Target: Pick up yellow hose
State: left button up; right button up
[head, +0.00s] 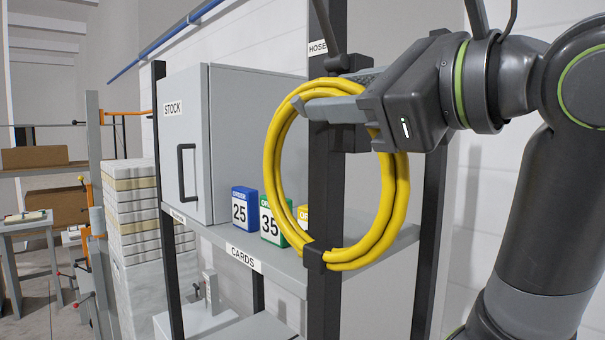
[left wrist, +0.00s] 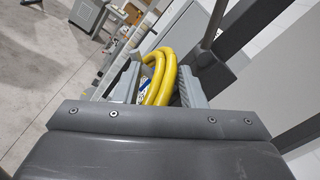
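The yellow hose (head: 273,165) is a coil of a few loops, hung upright on the dark rack post, with its top by the hook under the HOSE label. My right gripper is not in view.
Blue (head: 244,208), green (head: 273,222) and yellow (head: 302,215) number cards stand on the CARDS shelf (head: 285,268) behind the hose. A grey STOCK cabinet (head: 235,140) stands left of them. Dark rack posts (head: 433,220) stand close to my arm.

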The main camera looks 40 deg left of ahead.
pick_arm(q)
jog(key=shift+d, duration=0.25)
jog(key=shift+d+r, duration=0.1)
jog(key=shift+d, duration=0.15)
jog(key=shift+c, duration=2.6)
grip_shut()
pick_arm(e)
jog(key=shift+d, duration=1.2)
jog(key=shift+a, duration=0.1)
